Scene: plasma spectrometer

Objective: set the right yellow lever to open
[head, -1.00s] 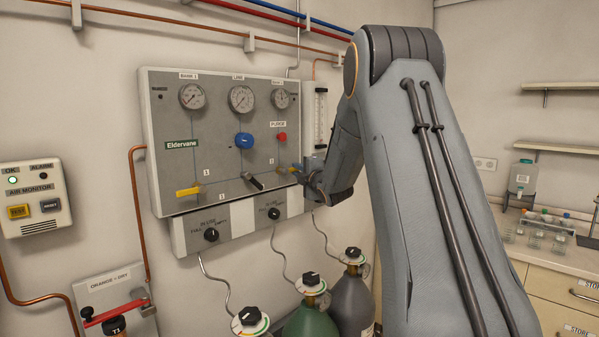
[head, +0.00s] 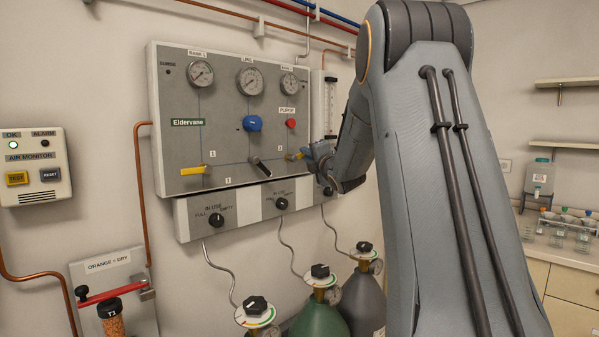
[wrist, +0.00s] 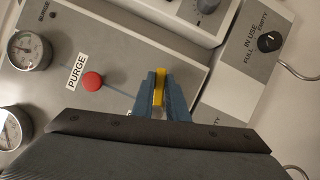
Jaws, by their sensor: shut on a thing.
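The right yellow lever (head: 294,156) sits at the lower right of the grey gas panel (head: 226,105). In the head view only a bit of it shows beside my gripper (head: 312,155), which hides the rest. In the wrist view the yellow lever (wrist: 159,88) stands between the blue fingertips of my gripper (wrist: 160,90), which are shut on it. The left yellow lever (head: 196,169) lies nearly level at the panel's lower left. A black lever (head: 260,167) between them slants down to the right.
A blue knob (head: 252,123) and a red purge button (head: 291,123) are on the panel; the button also shows in the wrist view (wrist: 92,82). Selector knobs (head: 216,220) sit below. Gas cylinders (head: 320,310) stand underneath. A flow tube (head: 329,105) is right of the panel.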

